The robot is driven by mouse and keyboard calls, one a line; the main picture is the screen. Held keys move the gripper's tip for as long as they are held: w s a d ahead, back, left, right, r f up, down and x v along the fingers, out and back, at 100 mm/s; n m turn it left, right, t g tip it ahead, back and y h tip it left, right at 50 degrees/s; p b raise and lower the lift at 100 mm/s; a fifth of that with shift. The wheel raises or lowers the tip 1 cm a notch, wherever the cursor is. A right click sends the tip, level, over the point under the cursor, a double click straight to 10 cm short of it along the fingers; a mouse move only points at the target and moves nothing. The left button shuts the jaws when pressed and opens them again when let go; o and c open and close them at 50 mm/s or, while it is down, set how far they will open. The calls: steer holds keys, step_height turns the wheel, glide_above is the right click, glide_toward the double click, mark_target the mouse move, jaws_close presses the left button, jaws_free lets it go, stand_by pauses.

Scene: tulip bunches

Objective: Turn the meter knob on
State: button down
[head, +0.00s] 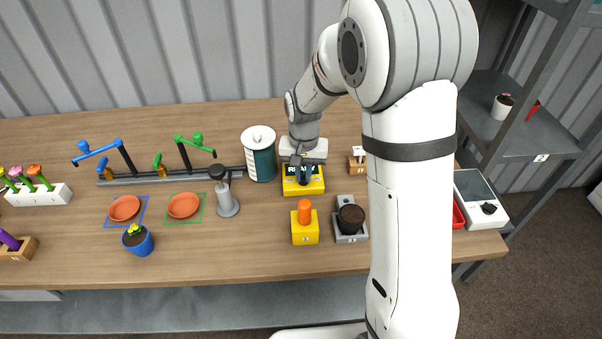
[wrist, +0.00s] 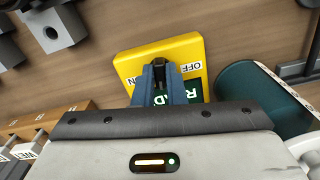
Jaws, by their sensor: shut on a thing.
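The meter is a yellow box (head: 304,188) with a dark green display at the back of the table's middle. Its display text, starting "REA", is partly hidden by my gripper. In the wrist view the meter's yellow top (wrist: 133,65) carries an upside-down OFF label on the right and a partly hidden ON label on the left. My gripper (head: 303,177) reaches down over it from behind. In the wrist view the blue fingers (wrist: 163,72) are closed around the small black knob (wrist: 159,64) between the two labels. The knob's pointing direction is mostly hidden.
A teal canister (head: 262,163) with a white lid stands close left of the meter. A yellow block with an orange cylinder (head: 305,213) and a grey stand with a dark pot (head: 350,219) are in front. A wooden block (head: 356,163) stands to the right.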

mark_target(303, 177)
steer(key=shift+s+a+m, duration=0.1)
steer(key=shift+m, duration=2.2)
steer(key=c, duration=1.5)
jaws_free()
steer(key=shift+r, duration=0.1)
steer(key=shift+r, duration=0.35)
step_height(303, 177, up, 6)
steer(key=shift+r, duration=0.45)
